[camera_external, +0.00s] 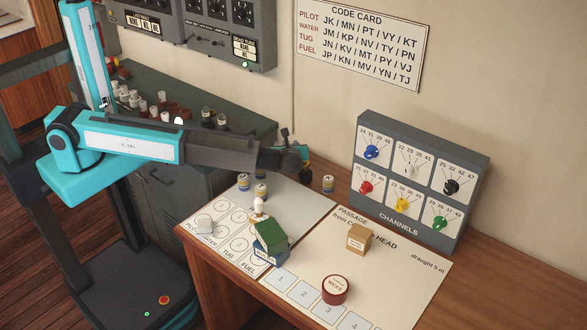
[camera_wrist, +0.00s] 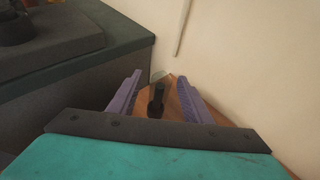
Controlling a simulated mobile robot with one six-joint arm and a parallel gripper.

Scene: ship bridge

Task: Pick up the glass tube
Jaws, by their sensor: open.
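My gripper (camera_wrist: 160,77) shows in the wrist view with its two purple fingers apart, open. A small dark upright thing (camera_wrist: 157,102) stands on the brown wood between and beyond the fingers. A pale patch shows just above it, and I cannot tell if this is the glass tube. In the external view my gripper (camera_external: 298,160) is over the back corner of the desk, by the wall. A dark thing and a small teal part show beside it, too small to make out. I cannot pick out the glass tube with certainty in either view.
The channels panel (camera_external: 405,222) stands at the right. Banded cylinders (camera_external: 328,184), green and blue blocks (camera_external: 269,235), a tan box (camera_external: 358,239) and a red round tin (camera_external: 335,290) are on the desk. A grey cabinet (camera_external: 185,170) with several small parts borders the left.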

